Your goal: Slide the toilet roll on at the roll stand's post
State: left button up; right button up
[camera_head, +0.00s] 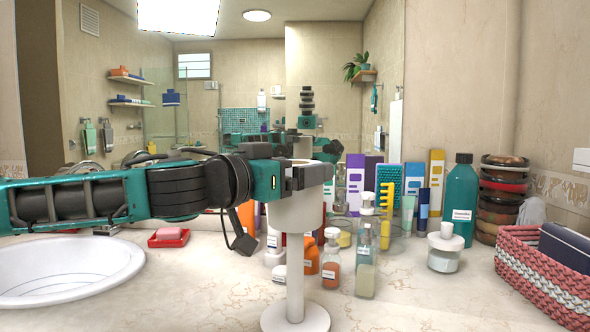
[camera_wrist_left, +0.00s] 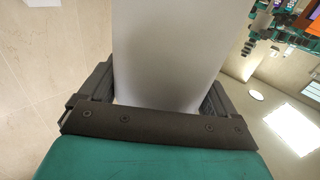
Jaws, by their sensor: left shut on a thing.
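The white toilet roll (camera_head: 297,212) is held upright in my left gripper (camera_head: 308,178), in the middle of the head view. In the left wrist view the roll (camera_wrist_left: 170,50) fills the space between the two fingers (camera_wrist_left: 158,92). The white roll stand's post (camera_head: 296,270) shows directly below the roll, rising from its round base (camera_head: 296,319) on the counter. The post's top is hidden, and I cannot tell whether it is inside the roll's core or behind the roll. My right gripper is not in view.
Bottles and jars crowd behind and right of the stand, including an orange bottle (camera_head: 331,262) and a teal bottle (camera_head: 458,200). A woven basket (camera_head: 540,265) is at the right, a sink (camera_head: 60,272) and red soap dish (camera_head: 169,238) at the left. The front counter is clear.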

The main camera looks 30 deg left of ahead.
pick_arm(q)
jog(key=shift+f, duration=0.3)
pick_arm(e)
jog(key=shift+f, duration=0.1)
pick_arm(q)
jog(key=shift+f+b, duration=0.3)
jog(key=shift+b, duration=0.2)
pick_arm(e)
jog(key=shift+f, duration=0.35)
pick_arm(q)
jog(key=shift+f, duration=0.3)
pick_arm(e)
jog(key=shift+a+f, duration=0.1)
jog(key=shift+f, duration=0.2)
pick_arm(q)
jog(key=b, duration=0.6)
send_over(290, 261)
jog(key=w, duration=0.1)
jog(key=shift+w+f, duration=0.1)
jog(key=shift+f, duration=2.5)
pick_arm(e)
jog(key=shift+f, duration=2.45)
